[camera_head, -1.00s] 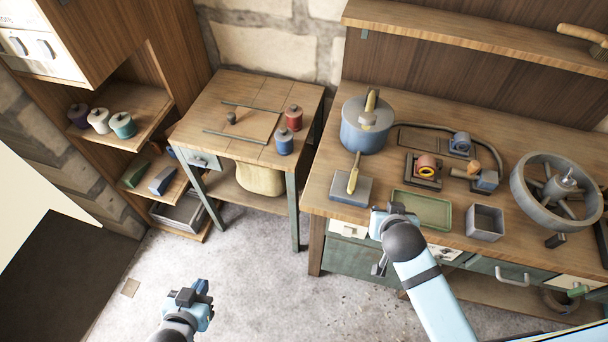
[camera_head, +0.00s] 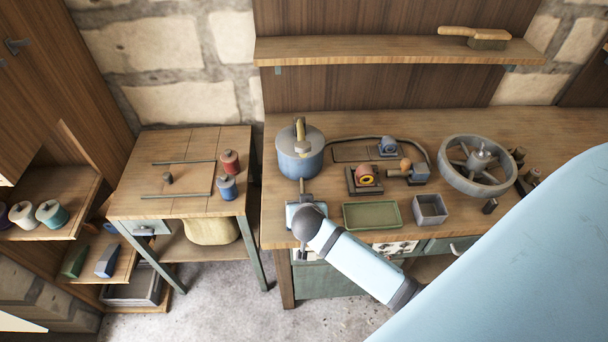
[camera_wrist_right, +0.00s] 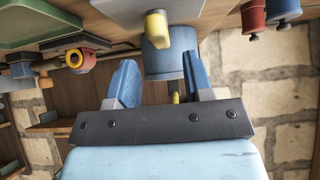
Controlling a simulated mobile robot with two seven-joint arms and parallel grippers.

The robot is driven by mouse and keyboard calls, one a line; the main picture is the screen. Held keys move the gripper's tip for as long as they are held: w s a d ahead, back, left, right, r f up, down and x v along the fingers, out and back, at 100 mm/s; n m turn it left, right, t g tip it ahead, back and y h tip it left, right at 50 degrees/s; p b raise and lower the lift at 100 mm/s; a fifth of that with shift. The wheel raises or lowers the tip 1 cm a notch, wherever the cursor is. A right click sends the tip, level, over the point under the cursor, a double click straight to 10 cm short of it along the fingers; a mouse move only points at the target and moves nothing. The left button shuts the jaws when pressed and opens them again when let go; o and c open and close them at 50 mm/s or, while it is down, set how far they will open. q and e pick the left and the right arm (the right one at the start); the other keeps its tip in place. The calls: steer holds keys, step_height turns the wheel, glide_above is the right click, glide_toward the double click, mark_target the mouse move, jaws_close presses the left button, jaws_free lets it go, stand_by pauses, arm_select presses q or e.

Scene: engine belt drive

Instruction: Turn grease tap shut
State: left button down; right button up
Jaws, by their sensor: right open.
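My right gripper (camera_head: 303,208) is over the front left of the workbench; its open fingers (camera_wrist_right: 160,62) are empty in the wrist view. A grey-blue block (camera_head: 291,212) with a yellow lever lies right by it; the wrist view shows the block (camera_wrist_right: 135,8) and its lever (camera_wrist_right: 157,29) just beyond the fingers, apart from them. A small fitting (camera_head: 418,172) with an orange knob (camera_head: 405,164) sits near a dark hose. I cannot tell which part is the grease tap. My left gripper is out of view.
A green tray (camera_head: 371,216), an open grey box (camera_head: 430,208), a red-and-yellow bearing part (camera_head: 366,178) and a large grey wheel (camera_head: 477,165) stand on the bench. A side table (camera_head: 185,146) holds red and blue jars. My pale blue arm covers the lower right.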

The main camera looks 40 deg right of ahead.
steer(key=shift+x, duration=2.35)
jaws_close()
